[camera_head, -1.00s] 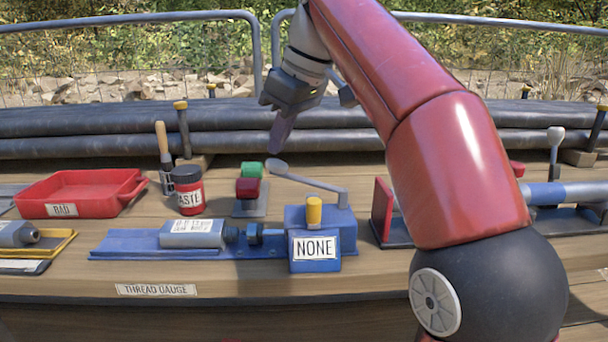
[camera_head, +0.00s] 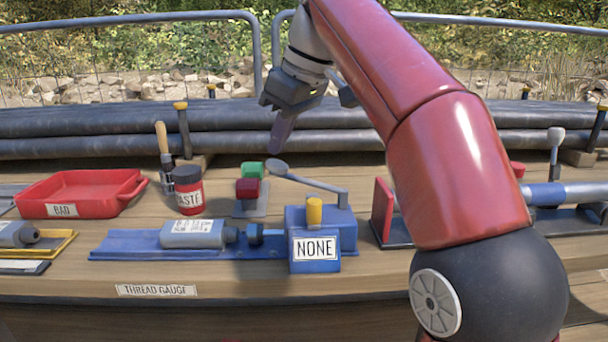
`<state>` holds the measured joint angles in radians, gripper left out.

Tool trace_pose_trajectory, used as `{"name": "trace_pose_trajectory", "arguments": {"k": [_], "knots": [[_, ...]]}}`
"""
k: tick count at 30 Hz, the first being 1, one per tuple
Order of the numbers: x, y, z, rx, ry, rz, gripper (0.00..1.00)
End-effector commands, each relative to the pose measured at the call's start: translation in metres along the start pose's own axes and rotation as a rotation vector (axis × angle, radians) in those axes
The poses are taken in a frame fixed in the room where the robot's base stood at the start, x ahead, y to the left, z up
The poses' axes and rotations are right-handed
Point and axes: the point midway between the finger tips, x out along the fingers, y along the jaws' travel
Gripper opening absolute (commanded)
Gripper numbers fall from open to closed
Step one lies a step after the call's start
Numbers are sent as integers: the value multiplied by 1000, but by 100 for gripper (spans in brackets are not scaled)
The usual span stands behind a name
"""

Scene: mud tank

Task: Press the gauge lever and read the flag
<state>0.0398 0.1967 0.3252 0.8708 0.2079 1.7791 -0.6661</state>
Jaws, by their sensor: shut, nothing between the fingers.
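The blue thread gauge (camera_head: 120,246) lies along the bench front, with a grey labelled cylinder (camera_head: 195,233) on it and a blue plug (camera_head: 255,235) to the right of the cylinder. A grey lever (camera_head: 318,184) rises leftward from the gauge's blue box to a round pad (camera_head: 277,167). The flag (camera_head: 314,248) on the box front reads "NONE". A yellow knob (camera_head: 314,211) stands on the box. My gripper (camera_head: 280,140) is shut and empty, pointing down just above the pad in the picture. I cannot tell whether it touches the pad.
Green and red buttons (camera_head: 250,187) stand on a small base left of the lever. A paste jar (camera_head: 188,190), a brush (camera_head: 164,155) and a red "BAD" tray (camera_head: 82,190) are further left. A red plate (camera_head: 382,210) stands right of the gauge. Dark pipes (camera_head: 100,130) run behind.

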Motion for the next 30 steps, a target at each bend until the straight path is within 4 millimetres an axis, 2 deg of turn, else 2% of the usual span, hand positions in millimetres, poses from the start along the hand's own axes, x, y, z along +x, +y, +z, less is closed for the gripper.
{"name": "trace_pose_trajectory", "arguments": {"k": [14,30], "knots": [[1,0,0,0,0,0,0],[21,0,9,0,-1,0,0]]}}
